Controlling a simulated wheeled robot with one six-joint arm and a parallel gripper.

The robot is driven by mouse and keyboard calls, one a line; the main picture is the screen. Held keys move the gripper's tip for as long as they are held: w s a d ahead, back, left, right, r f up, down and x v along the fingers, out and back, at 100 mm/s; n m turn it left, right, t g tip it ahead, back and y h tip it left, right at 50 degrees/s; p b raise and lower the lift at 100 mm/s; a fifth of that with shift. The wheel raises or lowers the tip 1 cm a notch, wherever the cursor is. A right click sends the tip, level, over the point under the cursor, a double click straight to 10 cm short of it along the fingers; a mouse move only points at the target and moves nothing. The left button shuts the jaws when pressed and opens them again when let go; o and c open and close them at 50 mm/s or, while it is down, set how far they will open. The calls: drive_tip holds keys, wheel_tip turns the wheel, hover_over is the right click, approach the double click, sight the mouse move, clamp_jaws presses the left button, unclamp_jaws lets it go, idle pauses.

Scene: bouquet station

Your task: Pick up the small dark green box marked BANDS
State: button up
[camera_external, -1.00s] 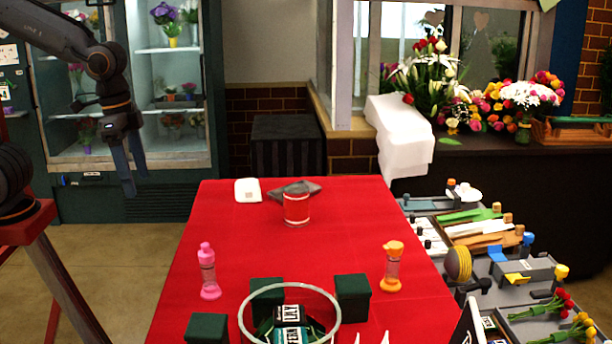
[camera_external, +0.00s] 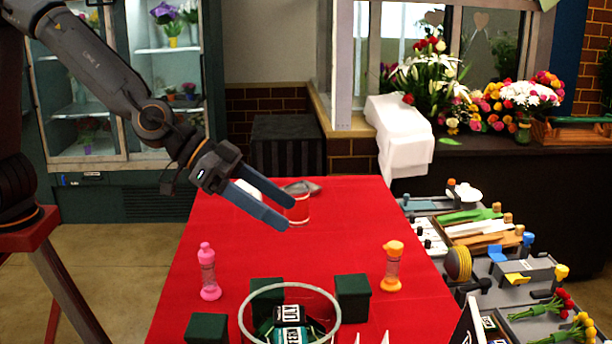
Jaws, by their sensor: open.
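Three small dark green boxes stand near the front of the red table (camera_external: 220,265): one at the front left (camera_external: 207,329), one behind the hoop (camera_external: 267,297), partly hidden by its rim, and one at its right (camera_external: 352,298). I can read no BANDS marking on any of them. My gripper (camera_external: 289,214) is open and empty above the table's far half, fingers pointing right and slightly down. It is well behind the boxes and in front of the red tin in the picture.
The pale hoop (camera_external: 336,325) surrounds dark labelled packets (camera_external: 291,314). A pink bottle (camera_external: 209,272) and an orange bottle (camera_external: 393,267) stand on either side. The red tin (camera_external: 299,212) is partly hidden by my gripper. A tool-and-flower bench (camera_external: 545,310) lies right. The table's middle is clear.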

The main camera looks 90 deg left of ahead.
drive_tip(key=w+d+t+y, duration=0.1)
drive_tip(key=w+d+t, duration=0.1)
drive_tip(key=w, duration=0.2)
drive_tip(key=n+y, duration=0.1)
drive_tip(key=y, duration=0.1)
approach(342, 284)
drive_tip(key=w, duration=0.2)
drive_tip(key=shift+t, duration=0.3)
drive_tip(key=shift+s+f+p+x, duration=0.1)
drive_tip(key=shift+f+p+x, duration=0.2)
drive_tip(key=shift+x, duration=1.1)
drive_tip(key=shift+s+f+p+x, duration=0.1)
drive_tip(key=shift+p+x, duration=0.3)
drive_tip(key=shift+x, duration=1.05)
drive_tip(key=shift+s+f+p+x, duration=0.1)
drive_tip(key=shift+f+p+x, duration=0.2)
drive_tip(key=shift+x, duration=1.1)
drive_tip(key=shift+r, duration=0.15)
drive_tip(key=c, duration=1.2)
